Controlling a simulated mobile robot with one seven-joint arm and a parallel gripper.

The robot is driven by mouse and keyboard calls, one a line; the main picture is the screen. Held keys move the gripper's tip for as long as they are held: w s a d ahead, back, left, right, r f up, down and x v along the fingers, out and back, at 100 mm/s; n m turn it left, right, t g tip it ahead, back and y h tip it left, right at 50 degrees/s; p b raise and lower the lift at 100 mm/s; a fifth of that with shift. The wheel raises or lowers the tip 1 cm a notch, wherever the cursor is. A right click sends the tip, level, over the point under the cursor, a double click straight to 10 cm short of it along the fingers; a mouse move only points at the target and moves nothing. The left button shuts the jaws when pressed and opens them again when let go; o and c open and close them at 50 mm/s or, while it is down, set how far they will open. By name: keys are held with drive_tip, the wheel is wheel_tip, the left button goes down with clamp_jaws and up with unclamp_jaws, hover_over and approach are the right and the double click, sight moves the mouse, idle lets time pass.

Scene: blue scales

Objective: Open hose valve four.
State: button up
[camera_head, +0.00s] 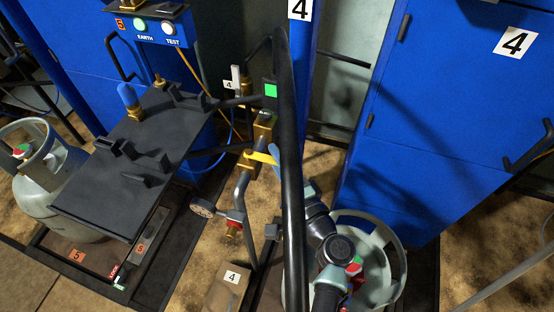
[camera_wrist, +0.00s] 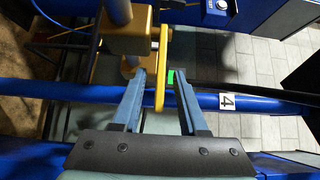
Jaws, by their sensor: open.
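The hose valve has a brass body (camera_head: 264,128) and a yellow lever (camera_head: 260,157), on the pipework in front of the blue cabinet marked 4. In the wrist view the yellow lever (camera_wrist: 162,45) hangs down beside the yellow-brass block (camera_wrist: 128,33). My gripper (camera_wrist: 160,76) is open, with one blue finger on each side of the lever. A gap shows on both sides, so the fingers do not appear to press on it. In the head view a blue finger of my gripper (camera_head: 275,154) shows at the lever; the rest is partly hidden behind a black hose.
A thick black hose (camera_head: 290,170) runs down close to my arm.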

clamp_jaws()
idle(1.4)
